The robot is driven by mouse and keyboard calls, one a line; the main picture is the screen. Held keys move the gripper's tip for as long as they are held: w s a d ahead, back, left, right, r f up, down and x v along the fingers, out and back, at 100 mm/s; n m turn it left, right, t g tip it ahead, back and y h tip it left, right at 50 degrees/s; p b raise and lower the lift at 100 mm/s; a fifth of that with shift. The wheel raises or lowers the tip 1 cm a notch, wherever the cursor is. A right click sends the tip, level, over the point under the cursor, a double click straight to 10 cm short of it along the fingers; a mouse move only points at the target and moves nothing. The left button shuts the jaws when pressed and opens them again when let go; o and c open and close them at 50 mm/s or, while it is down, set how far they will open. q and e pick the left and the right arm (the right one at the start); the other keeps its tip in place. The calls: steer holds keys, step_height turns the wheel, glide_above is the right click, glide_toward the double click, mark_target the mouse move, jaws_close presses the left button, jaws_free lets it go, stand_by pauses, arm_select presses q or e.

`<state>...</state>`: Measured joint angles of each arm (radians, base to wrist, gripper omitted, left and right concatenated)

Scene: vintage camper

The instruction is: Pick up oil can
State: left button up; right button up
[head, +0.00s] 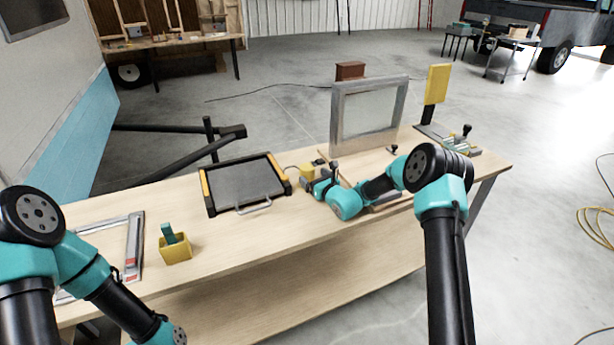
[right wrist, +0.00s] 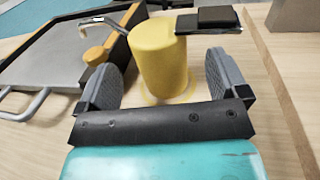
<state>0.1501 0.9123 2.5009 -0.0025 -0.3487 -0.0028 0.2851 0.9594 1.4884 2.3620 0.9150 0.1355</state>
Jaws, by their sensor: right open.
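The oil can (right wrist: 160,58) is a yellow cylinder standing upright on the workbench, with a thin bent spout pointing left in the right wrist view. It also shows in the head view (head: 307,171), partly hidden by my right gripper (head: 318,183). In the right wrist view my right gripper (right wrist: 162,72) is open, with one grey finger on each side of the can. Gaps show between the can and both fingers. My left arm comes in at the lower left of the head view; its gripper is out of the frame.
A black tray-like case (head: 244,183) with orange edges lies left of the can. A framed pane (head: 368,115) stands behind my right arm. A yellow box (head: 175,250) holding a green item is farther left. Bare bench lies along the front edge.

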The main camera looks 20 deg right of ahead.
mark_target(307, 171)
steer(key=shift+x, duration=2.5)
steer(key=c, duration=1.1)
steer(key=shift+r, duration=0.1)
